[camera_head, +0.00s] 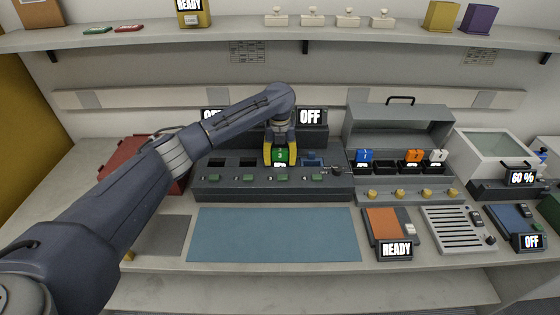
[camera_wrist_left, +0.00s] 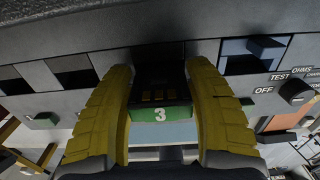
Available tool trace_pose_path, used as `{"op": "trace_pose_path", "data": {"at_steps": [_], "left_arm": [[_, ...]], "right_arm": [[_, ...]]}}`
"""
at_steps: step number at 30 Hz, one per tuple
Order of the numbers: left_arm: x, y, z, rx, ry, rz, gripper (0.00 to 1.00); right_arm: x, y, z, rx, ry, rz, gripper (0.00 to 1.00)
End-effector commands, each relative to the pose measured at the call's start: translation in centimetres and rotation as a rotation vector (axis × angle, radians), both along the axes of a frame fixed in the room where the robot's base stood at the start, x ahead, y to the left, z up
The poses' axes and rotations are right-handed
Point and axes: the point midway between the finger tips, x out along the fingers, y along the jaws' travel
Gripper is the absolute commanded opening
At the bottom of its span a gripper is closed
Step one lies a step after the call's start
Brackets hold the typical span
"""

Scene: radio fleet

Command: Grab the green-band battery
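The green-band battery (camera_head: 280,156), a dark block with a green band marked 3, is at the third bay of the dark grey charger (camera_head: 225,182). It also shows in the left wrist view (camera_wrist_left: 160,114). My left gripper (camera_head: 281,158) comes down from above, with one yellow finger on each side of the battery. In the left wrist view the fingers (camera_wrist_left: 160,120) appear to press on both sides of it. The battery's lower part is hidden, so I cannot tell how deep it sits. My right gripper is not in view.
A blue bay (camera_head: 313,160) lies just right of the battery. Blue, orange and white batteries stand in a grey case (camera_head: 399,124) further right. A blue mat (camera_head: 278,234) in front is clear. A red case (camera_head: 135,160) stands at the left, partly behind my arm.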

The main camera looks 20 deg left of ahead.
Motion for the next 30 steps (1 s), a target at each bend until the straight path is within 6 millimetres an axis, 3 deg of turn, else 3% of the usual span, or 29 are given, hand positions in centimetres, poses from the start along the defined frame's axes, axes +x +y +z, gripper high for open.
{"op": "trace_pose_path", "data": {"at_steps": [1,10,23,30], "left_arm": [[0.0,0.0,0.0,0.0,0.0,0.0,0.46],[0.0,0.0,0.0,0.0,0.0,0.0,0.12],[0.0,0.0,0.3,0.0,-0.001,0.0,0.12],[0.1,0.1,2.3,0.0,-0.004,0.0,0.12]], "right_arm": [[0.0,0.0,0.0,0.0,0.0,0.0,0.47],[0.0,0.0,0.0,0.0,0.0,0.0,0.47],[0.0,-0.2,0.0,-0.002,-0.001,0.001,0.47],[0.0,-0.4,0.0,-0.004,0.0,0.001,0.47]]}}
